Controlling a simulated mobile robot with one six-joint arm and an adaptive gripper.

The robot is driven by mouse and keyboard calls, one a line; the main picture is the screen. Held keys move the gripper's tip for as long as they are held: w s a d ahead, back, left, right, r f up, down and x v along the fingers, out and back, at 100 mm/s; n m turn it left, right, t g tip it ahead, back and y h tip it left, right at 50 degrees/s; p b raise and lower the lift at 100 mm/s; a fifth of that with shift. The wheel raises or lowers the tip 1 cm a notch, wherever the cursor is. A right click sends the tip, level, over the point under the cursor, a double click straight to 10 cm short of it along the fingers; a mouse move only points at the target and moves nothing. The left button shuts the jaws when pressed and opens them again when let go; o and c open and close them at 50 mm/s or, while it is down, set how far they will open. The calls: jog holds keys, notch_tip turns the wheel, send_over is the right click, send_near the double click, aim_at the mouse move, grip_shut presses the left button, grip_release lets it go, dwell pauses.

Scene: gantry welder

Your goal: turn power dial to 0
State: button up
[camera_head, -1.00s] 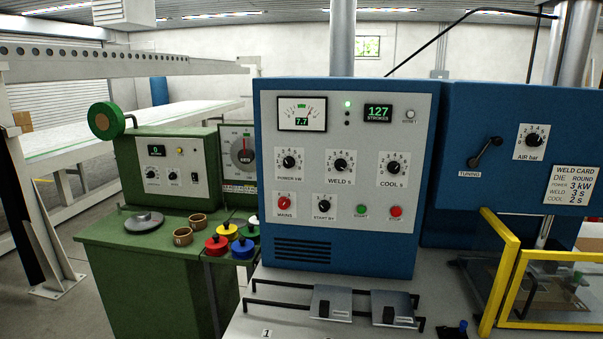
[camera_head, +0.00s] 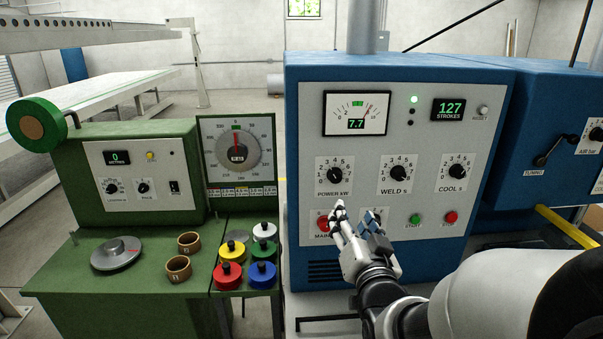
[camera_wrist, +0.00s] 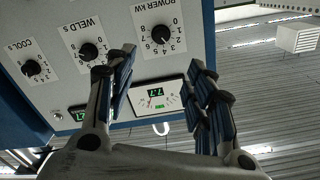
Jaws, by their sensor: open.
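The power dial (camera_head: 335,174) is a black round knob on a white numbered plate marked POWER kW, on the grey front of the blue welder. I cannot tell exactly which number its pointer is at. My gripper (camera_head: 355,213) is open and empty, just below and slightly right of the dial in the head view, and covers part of the lower switches. In the wrist view the picture is upside down; the power dial (camera_wrist: 162,34) shows beyond the open fingers (camera_wrist: 163,70), apart from them.
The weld dial (camera_head: 397,174) and cool dial (camera_head: 456,172) sit to the right. The red mains switch (camera_head: 323,223) is close to my fingers. The power meter (camera_head: 355,113) reads 7.7. A green bench (camera_head: 150,282) with coloured pots stands left.

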aim_at(336, 178)
jog(key=w+p, duration=0.4)
jog(key=w, duration=1.3)
jog(key=shift+w, duration=0.15)
jog(key=c, duration=1.1)
